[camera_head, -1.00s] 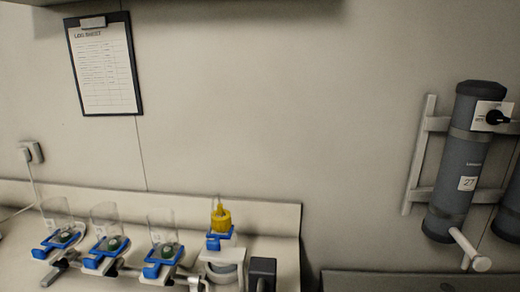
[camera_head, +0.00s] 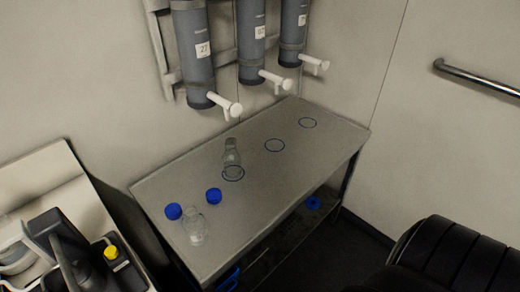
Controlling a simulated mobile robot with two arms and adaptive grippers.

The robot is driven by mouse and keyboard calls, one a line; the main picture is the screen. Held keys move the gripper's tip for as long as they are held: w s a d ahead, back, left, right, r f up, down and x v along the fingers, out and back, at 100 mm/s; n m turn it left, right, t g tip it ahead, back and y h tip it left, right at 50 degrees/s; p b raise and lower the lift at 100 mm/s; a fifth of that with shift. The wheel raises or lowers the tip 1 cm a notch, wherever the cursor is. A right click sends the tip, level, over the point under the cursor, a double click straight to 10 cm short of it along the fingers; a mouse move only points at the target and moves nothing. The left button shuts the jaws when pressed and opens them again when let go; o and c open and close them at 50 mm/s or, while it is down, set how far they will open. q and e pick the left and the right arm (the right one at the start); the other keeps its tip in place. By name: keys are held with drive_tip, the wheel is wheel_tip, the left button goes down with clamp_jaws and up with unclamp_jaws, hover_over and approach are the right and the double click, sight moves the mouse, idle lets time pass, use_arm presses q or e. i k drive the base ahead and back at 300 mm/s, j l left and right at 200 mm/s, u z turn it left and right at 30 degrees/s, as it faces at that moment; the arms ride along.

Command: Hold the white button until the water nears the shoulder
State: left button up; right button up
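Three grey cylinders hang on the wall at the top: one labelled 27 (camera_head: 193,55), a middle one (camera_head: 251,40) and a right one (camera_head: 293,30). Each has a white horizontal piece with a round white end low on its front: the left white button (camera_head: 235,109), the middle (camera_head: 285,83), the right (camera_head: 323,65). A clear bottle (camera_head: 232,152) stands upright at a dark ring on the steel table (camera_head: 290,175), below the left button. Another clear bottle (camera_head: 193,228) is at the table's near left. I cannot make out water in either. Neither gripper is recognisable in view.
Two blue caps (camera_head: 173,211) (camera_head: 213,195) lie near the second bottle. Dark equipment with a yellow part (camera_head: 111,252) stands lower left. A black ribbed object (camera_head: 450,255) fills the lower right. A handrail (camera_head: 480,78) crosses the right wall.

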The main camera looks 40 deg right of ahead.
sight(236, 109)
drive_tip(key=z, duration=0.95)
